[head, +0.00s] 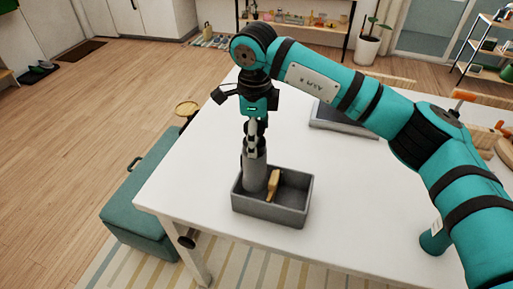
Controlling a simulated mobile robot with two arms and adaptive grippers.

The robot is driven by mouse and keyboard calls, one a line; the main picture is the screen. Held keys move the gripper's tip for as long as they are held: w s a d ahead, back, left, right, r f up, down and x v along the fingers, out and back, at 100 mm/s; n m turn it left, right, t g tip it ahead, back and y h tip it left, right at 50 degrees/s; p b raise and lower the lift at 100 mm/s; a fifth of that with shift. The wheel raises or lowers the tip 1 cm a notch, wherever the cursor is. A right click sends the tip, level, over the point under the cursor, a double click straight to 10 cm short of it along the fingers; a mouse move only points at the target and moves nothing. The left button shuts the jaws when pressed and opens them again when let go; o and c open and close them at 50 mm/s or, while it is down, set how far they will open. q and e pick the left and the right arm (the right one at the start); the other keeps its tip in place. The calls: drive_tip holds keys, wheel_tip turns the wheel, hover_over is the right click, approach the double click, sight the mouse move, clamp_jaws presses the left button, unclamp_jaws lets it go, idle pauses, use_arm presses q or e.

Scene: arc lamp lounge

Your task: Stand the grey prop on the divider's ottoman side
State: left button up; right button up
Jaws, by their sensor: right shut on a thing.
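The grey prop (254,173) is an upright, bottle-like cylinder with a narrower top. My right gripper (253,137) comes down from above and is shut on its upper part. The prop's lower end is inside a grey open box (268,211) on the white table, left of the tan divider (274,186). That is the side towards the green ottoman (147,196). I cannot tell whether the prop's base touches the box floor. My left gripper is out of view.
The white table (350,215) is clear right of the box. A dark grey tray (343,122) lies farther back, partly behind my right arm. Wooden items (482,138) sit at the table's right edge. A small round stool (187,109) stands left of the table.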

wheel_tip(320, 180, down, 2)
drive_tip(key=shift+w+f, duration=0.1)
drive_tip(key=shift+f, duration=0.1)
drive_tip(key=shift+f+p, duration=0.3)
drive_tip(key=shift+p, duration=0.1)
wheel_tip(320, 180, down, 2)
drive_tip(key=shift+f+p, duration=0.15)
drive_tip(key=shift+p, duration=0.35)
drive_tip(key=shift+f, duration=0.55)
drive_tip(key=o, duration=1.4)
drive_tip(key=shift+c, duration=0.2)
drive_tip(key=shift+o, duration=1.5)
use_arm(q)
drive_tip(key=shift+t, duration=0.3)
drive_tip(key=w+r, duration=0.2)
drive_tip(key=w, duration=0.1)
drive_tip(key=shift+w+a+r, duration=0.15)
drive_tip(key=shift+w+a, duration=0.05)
use_arm(e)
drive_tip(key=shift+r, duration=0.1)
